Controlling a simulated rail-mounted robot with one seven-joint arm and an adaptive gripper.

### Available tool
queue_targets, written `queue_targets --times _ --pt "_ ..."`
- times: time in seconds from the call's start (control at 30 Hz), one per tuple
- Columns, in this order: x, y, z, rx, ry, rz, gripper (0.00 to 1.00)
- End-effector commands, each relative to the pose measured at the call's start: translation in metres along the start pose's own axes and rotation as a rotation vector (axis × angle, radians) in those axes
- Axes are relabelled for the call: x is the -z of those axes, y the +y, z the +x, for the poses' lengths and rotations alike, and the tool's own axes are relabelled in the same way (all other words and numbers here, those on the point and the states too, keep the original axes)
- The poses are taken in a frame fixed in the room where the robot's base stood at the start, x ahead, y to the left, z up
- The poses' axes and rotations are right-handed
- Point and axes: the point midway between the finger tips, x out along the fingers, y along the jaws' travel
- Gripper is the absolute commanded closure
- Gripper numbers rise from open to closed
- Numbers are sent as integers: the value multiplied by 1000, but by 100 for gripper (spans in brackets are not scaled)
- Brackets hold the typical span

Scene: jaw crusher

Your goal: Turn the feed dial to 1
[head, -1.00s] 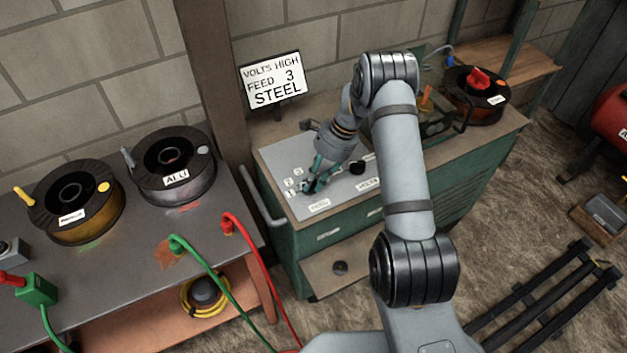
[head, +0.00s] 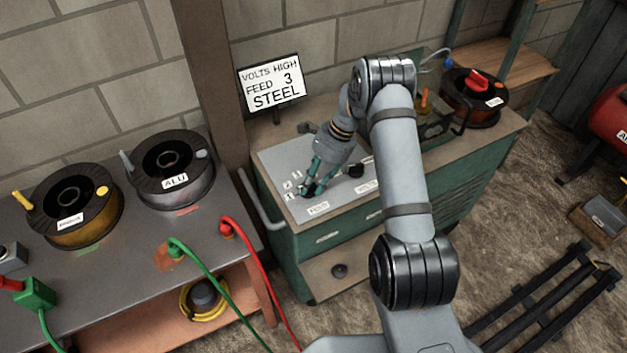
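The feed dial (head: 313,190) is a small dark knob on the grey panel (head: 275,160) of the green cabinet, with small white number labels to its left and a white label in front. My gripper (head: 311,187) reaches down to it from the upper right, its teal fingertips at the dial and partly covering it. Whether the fingers are closed tight on it is too small to tell. The dial's pointer is hidden. The display sign (head: 271,84) behind reads VOLTS HIGH, FEED 3, STEEL.
A second dark knob (head: 355,172) sits just right of my gripper, near the volts label. A wire spool (head: 474,97) with a red knob stands at the cabinet's far right. Two spools, ALU (head: 172,165) and another (head: 75,205), stand on the left bench.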

Motion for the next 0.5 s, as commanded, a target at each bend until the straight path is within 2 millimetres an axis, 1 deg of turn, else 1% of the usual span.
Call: queue_targets --times 0.07,0.17,0.27,0.5 --pt "0 0 -4 1 0 0 71" --pt "1 -1 -15 4 0 0 71" --pt "1 -1 -34 5 1 1 71" --pt "0 -2 -85 5 1 -1 71"
